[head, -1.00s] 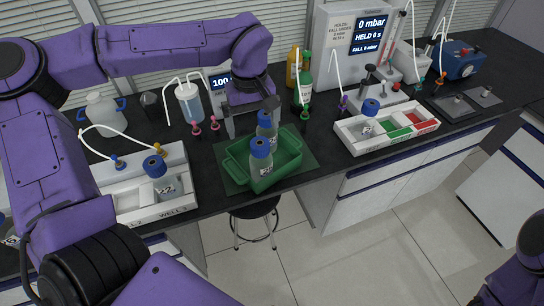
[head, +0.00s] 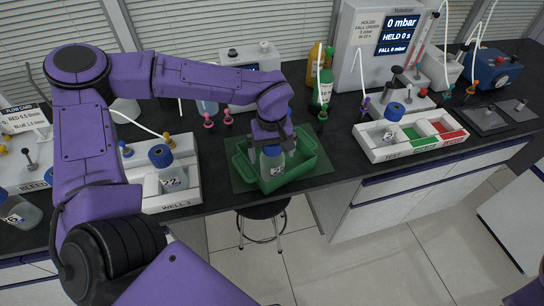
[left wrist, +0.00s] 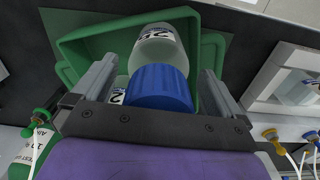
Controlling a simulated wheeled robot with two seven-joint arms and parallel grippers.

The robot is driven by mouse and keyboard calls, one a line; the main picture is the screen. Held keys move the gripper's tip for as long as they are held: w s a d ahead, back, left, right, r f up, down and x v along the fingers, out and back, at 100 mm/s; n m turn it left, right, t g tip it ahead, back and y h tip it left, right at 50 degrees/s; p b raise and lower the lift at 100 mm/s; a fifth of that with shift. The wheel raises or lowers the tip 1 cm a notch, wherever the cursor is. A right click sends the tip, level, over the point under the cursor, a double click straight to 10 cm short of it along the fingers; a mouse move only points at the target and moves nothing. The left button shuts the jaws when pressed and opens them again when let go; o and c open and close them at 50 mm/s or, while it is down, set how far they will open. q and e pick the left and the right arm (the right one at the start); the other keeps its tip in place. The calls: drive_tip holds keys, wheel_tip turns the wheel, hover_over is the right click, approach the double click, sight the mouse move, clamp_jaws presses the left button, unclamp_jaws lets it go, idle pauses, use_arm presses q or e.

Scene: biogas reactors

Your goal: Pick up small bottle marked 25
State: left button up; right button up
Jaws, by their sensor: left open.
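My left gripper (head: 270,145) is over the green tray (head: 309,162), pointing down, with its jaws open. A small clear bottle (head: 272,168) with a blue cap stands in the tray below it. Its label starts with 2; I cannot read the second digit surely. In the left wrist view, the open fingers (left wrist: 158,66) lie on either side of this bottle's blue cap (left wrist: 160,87), with gaps at both sides. Part of a second label (left wrist: 117,97) shows beside the cap; its bottle is mostly hidden by the gripper. My right gripper is out of view.
A white rack marked WELL 3 (head: 178,204) holds a blue-capped bottle (head: 168,172) to the left. A white tray with green and red compartments (head: 380,152) holds another bottle (head: 394,112) to the right. A green bottle (head: 323,88) stands behind the green tray.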

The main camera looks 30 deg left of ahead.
use_arm(q)
drive_tip(key=shift+w+f, duration=0.15)
drive_tip(key=shift+f, duration=0.35)
drive_tip(key=shift+r, duration=0.1)
drive_tip(key=c, duration=1.2)
